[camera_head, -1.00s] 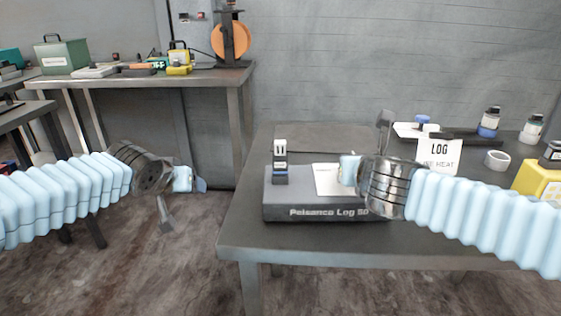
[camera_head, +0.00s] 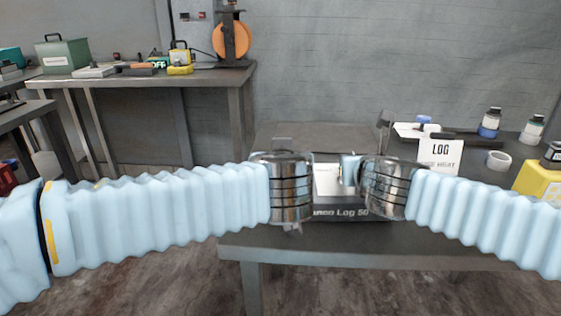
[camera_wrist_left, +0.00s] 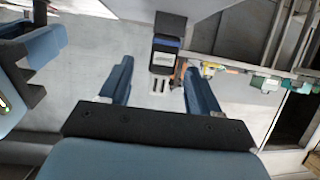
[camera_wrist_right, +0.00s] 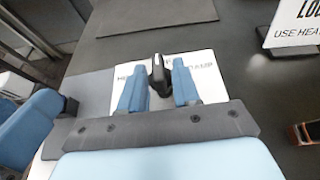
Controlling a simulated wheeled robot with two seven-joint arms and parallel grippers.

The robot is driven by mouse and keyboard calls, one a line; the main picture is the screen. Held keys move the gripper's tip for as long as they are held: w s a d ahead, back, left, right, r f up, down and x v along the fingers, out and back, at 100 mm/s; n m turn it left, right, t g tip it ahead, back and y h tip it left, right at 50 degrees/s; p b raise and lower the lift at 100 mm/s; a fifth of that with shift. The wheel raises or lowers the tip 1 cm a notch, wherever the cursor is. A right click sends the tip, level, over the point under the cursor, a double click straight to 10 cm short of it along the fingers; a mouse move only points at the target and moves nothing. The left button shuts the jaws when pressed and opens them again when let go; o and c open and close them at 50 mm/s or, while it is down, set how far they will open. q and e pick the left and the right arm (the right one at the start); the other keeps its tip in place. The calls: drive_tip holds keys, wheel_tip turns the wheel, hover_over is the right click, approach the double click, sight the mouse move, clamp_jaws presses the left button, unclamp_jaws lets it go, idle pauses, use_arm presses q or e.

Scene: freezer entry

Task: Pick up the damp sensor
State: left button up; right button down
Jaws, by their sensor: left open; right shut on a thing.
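The damp sensor (camera_wrist_left: 166,55) is a dark block with a label and two pale prongs. In the left wrist view it shows between the tips of my left gripper (camera_wrist_left: 157,70), which is open, the prongs pointing back toward the palm; I cannot tell whether the fingers touch it. In the head view my left wrist hides the sensor. My right gripper (camera_head: 349,168) is shut on a small dark upright piece (camera_wrist_right: 159,72) above a white printed card (camera_wrist_right: 205,80).
The grey logger box (camera_head: 350,213) sits on the dark table (camera_head: 300,244), partly behind my wrists. A LOG sign (camera_head: 440,156), a white ring (camera_head: 500,160), bottles (camera_head: 489,123) and a yellow box (camera_head: 540,185) stand at the right. My two wrists are close together.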

use_arm(q)
drive_tip(key=x, duration=0.5)
drive_tip(key=shift+w+a+f, duration=0.1)
drive_tip(key=shift+w+a, duration=0.05)
drive_tip(key=shift+c, duration=0.4)
drive_tip(key=c, duration=1)
